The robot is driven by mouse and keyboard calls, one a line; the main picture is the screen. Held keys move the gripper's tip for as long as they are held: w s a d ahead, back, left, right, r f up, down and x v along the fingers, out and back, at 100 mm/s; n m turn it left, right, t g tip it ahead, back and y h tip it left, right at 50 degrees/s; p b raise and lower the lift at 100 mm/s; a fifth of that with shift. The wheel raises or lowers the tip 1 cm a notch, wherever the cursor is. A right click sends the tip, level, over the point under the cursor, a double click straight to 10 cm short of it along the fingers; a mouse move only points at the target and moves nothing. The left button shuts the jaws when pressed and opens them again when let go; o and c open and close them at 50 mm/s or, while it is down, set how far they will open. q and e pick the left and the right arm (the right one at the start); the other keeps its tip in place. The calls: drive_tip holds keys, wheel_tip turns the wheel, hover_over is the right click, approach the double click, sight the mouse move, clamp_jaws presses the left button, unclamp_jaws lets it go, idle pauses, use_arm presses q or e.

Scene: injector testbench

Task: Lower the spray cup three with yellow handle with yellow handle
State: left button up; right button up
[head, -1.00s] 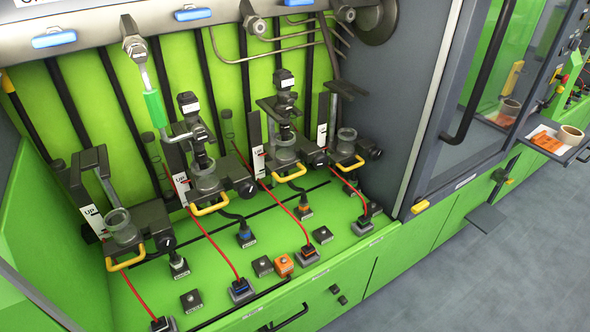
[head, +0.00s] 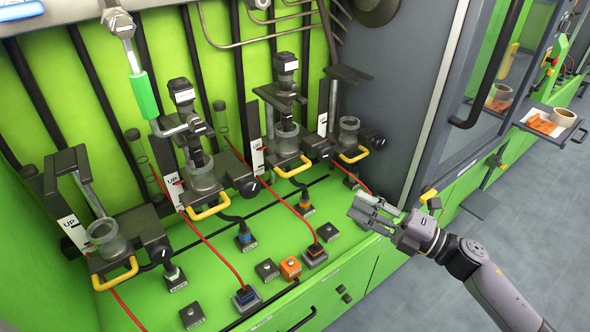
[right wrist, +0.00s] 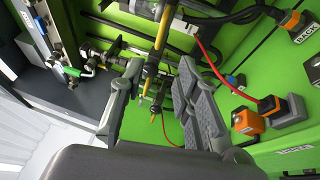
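Several clear spray cups with yellow handles stand in a row on the green bench. Third from the left is a cup (head: 286,141) with its yellow handle (head: 294,168) at the front, under a dark injector (head: 285,72). A white "UP" plate (head: 257,160) is left of it. I cannot read a number on the cup. My right gripper (head: 366,209) is in front of the bench, right of and nearer than this cup, apart from it. It is open and empty; its spread fingers also show in the right wrist view (right wrist: 160,85). My left gripper is not in view.
Other yellow handles are at the first (head: 116,275), second (head: 210,207) and fourth (head: 354,155) cups. Red cables and connector blocks, one an orange block (head: 290,267), lie on the bench. A dark glazed door (head: 490,110) stands at right.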

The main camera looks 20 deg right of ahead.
sight(298, 169)
drive_tip(key=p+x, duration=0.4)
drive_tip(key=x, duration=1.2)
drive_tip(key=shift+w+a+p, duration=0.1)
drive_tip(key=shift+w+p, duration=0.2)
drive_tip(key=shift+p, duration=0.1)
drive_tip(key=c, duration=0.5)
drive_tip(key=shift+w+r, duration=0.1)
drive_tip(key=shift+r, duration=0.05)
clamp_jaws()
